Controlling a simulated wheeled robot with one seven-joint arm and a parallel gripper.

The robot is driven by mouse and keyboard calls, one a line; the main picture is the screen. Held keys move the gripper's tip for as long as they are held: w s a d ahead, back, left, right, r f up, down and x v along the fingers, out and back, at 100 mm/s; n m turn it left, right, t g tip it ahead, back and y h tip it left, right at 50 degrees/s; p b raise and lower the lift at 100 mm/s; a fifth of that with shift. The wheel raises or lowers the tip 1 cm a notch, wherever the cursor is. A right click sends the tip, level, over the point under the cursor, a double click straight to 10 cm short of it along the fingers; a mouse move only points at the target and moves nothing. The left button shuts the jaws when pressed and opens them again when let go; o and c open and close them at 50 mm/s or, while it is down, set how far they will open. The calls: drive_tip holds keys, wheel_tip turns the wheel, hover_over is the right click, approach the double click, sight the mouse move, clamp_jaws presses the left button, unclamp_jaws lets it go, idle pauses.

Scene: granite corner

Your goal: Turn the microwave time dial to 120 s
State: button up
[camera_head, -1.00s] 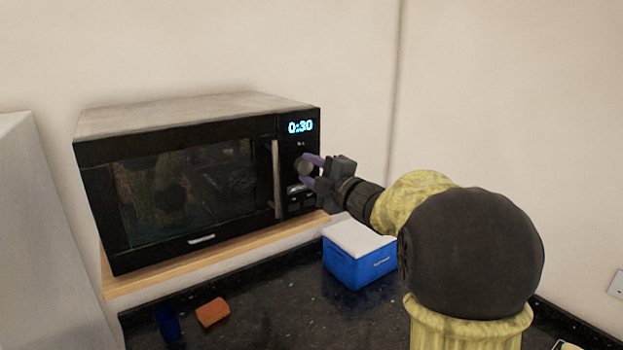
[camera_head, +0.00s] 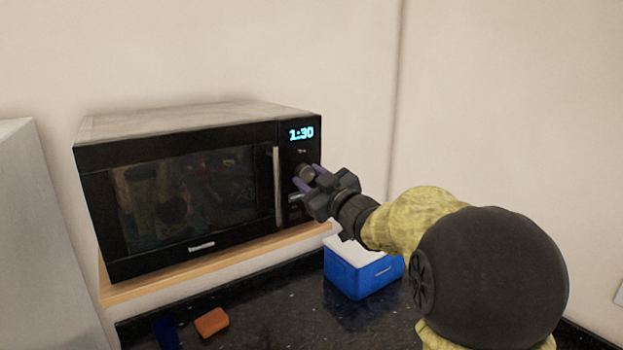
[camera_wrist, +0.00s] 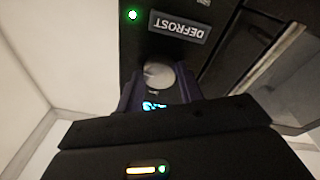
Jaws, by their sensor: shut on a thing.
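The black microwave (camera_head: 185,200) stands on a wooden shelf, its door closed. Its cyan display (camera_head: 301,133) reads 1:30. The round grey time dial (camera_head: 305,172) sits on the control panel below the display. My gripper (camera_head: 309,178) is at the dial with its purple fingers on either side, shut on it. In the wrist view the dial's round face (camera_wrist: 158,75) shows between the fingers, and a DEFROST label (camera_wrist: 180,27) appears upside down beyond it. The display is partly hidden behind my gripper there.
A blue cooler box (camera_head: 362,268) with a white lid stands on the dark counter below my arm. An orange block (camera_head: 212,322) and a blue cup-like item (camera_head: 166,332) lie at the front left. The vertical door handle (camera_head: 277,187) is just left of the dial.

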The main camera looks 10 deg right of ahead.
drive_tip(key=m+h+p, duration=0.1)
drive_tip(key=m, duration=0.3)
drive_tip(key=shift+m, duration=0.3)
idle(0.3)
drive_tip(key=o, duration=1)
drive_tip(key=shift+s, duration=0.1)
drive_tip(key=b+v, duration=0.5)
drive_tip(key=v, duration=1.2)
drive_tip(key=shift+s+f, duration=0.15)
drive_tip(key=shift+f, duration=0.05)
